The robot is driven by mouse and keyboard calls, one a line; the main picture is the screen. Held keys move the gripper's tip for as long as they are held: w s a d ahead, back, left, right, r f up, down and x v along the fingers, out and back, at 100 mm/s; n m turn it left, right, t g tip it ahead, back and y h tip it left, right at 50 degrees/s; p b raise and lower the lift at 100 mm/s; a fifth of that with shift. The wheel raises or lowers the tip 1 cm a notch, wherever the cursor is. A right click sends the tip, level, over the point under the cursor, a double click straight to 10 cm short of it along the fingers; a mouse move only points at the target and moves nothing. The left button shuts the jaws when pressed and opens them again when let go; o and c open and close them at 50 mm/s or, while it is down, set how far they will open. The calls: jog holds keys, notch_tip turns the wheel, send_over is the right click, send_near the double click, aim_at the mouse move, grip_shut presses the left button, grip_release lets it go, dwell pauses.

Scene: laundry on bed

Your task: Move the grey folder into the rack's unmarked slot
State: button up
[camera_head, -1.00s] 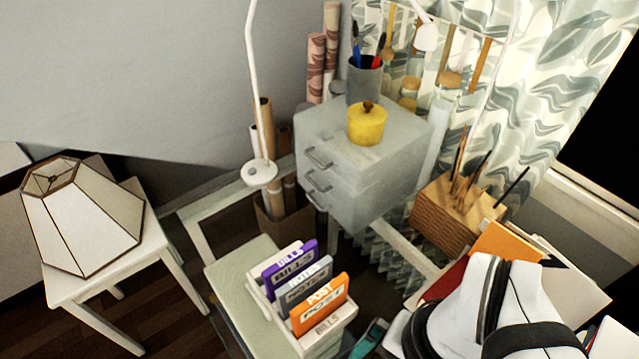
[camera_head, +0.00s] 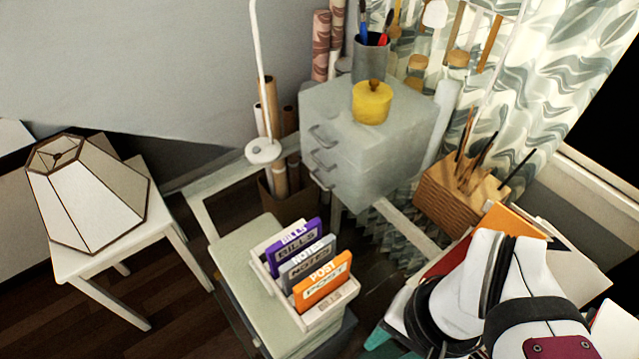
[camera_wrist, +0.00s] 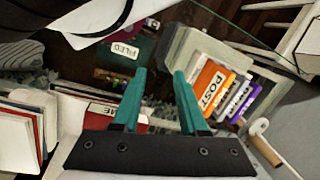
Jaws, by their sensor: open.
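The grey folder (camera_head: 308,265), labelled NOTES, stands upright in a white rack (camera_head: 318,318). It is between a purple BILLS folder (camera_head: 293,242) behind and an orange POST folder (camera_head: 322,288) in front. In the wrist view the grey folder (camera_wrist: 233,98) is partly hidden between its neighbours. The rack's front carries a small label that I cannot read now, and its slot floors are hidden. My gripper (camera_wrist: 160,72) has its two teal fingers apart with nothing between them. In the wrist view it is to the left of the rack and clear of the folders.
The rack stands on a pale green surface (camera_head: 240,275). A grey drawer unit (camera_head: 365,135) with a yellow pot (camera_head: 371,102) stands behind it. A wooden block (camera_head: 450,195) is to the right. A lampshade (camera_head: 85,195) sits on a white stool at left. Red-covered papers (camera_wrist: 100,112) lie near my gripper.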

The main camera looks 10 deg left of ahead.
jog(key=shift+c, duration=0.3)
jog(key=n+t+h, duration=0.1)
jog(key=n+h, duration=0.2)
jog(key=n, duration=2.8)
send_over(311, 267)
jog(key=s, duration=0.1)
jog(key=shift+w+a+f+n, duration=0.15)
jog(key=shift+a+f+n, duration=0.15)
jog(key=shift+a+n, duration=0.4)
jog(key=f, duration=0.5)
jog(key=w+f, duration=0.1)
jog(key=f, duration=0.4)
jog(key=d+f, duration=0.1)
jog(key=f, duration=0.4)
jog(key=shift+w+d+f, duration=0.1)
jog(key=shift+w, duration=0.15)
grip_shut()
